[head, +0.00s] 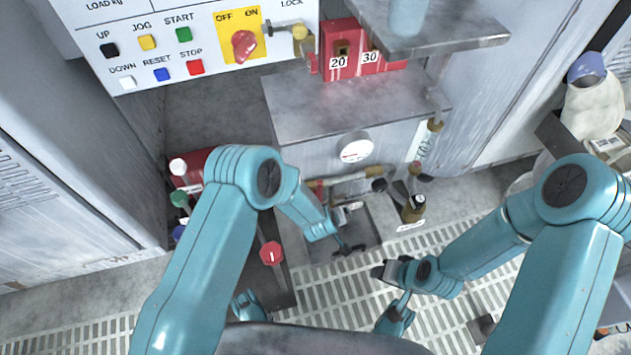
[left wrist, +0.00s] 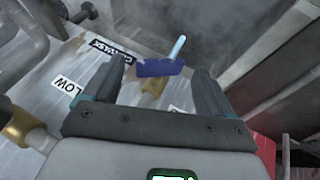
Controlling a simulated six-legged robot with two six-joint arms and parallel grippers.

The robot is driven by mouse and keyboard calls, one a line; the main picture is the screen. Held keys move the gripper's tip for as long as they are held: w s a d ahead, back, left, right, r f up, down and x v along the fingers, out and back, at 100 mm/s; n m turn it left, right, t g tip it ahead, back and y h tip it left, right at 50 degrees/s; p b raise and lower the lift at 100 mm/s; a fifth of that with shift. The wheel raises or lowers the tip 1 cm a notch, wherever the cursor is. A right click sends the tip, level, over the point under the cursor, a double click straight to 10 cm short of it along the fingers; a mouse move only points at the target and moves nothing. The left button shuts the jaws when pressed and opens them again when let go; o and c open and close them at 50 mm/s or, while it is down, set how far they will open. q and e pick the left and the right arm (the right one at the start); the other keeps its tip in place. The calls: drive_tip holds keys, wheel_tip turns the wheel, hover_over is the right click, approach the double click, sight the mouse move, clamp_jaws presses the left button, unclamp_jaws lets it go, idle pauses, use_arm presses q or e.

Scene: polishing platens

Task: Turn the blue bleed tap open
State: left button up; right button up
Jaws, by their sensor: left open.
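The blue tap (left wrist: 158,67) shows in the left wrist view as a flat blue handle on a brass body, with a pale blue rod reaching up from it. My left gripper (left wrist: 160,76) is open, and the handle appears between its fingertips and beyond them. I see no contact. In the head view my left gripper (head: 348,249) hangs low in front of the grey cabinet, over a dark recess. I cannot make out the tap there. My right gripper (head: 387,271) is to the right, above the floor grating; its jaw opening is unclear.
Brass pipework (head: 350,178) and a dark-handled valve (head: 413,210) sit close beside my left gripper. A pressure gauge (head: 356,148) is above. A red round knob (head: 271,253) stands at the left. The wrist view shows a LOW label (left wrist: 64,85) and a brass fitting (left wrist: 22,124).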

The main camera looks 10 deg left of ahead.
use_arm(q)
drive_tip(key=shift+w+d+r+m+g+y+p, duration=0.1)
drive_tip(key=shift+d+r+m+g+y+p, duration=0.1)
drive_tip(key=shift+y+p, duration=0.4)
drive_tip(key=shift+w+d+r+m+g+y+p, duration=0.1)
drive_tip(key=shift+d+g+y+p, duration=0.1)
drive_tip(key=shift+y+p, duration=0.4)
drive_tip(key=shift+p, duration=0.3)
drive_tip(key=shift+d+f+g+y, duration=0.15)
drive_tip(key=shift+g+y, duration=0.15)
drive_tip(key=shift+y, duration=0.2)
drive_tip(key=p+v, duration=0.8)
drive_tip(key=v, duration=0.8)
drive_tip(key=a+r+p, duration=0.3)
drive_tip(key=r+p, duration=0.4)
drive_tip(key=s+a+r+m+h+p, duration=0.1)
drive_tip(key=a+r+p, duration=0.3)
drive_tip(key=r+p, duration=0.4)
drive_tip(key=shift+s+a, duration=0.2)
drive_tip(key=shift+a, duration=0.1)
drive_tip(key=shift+f, duration=0.1)
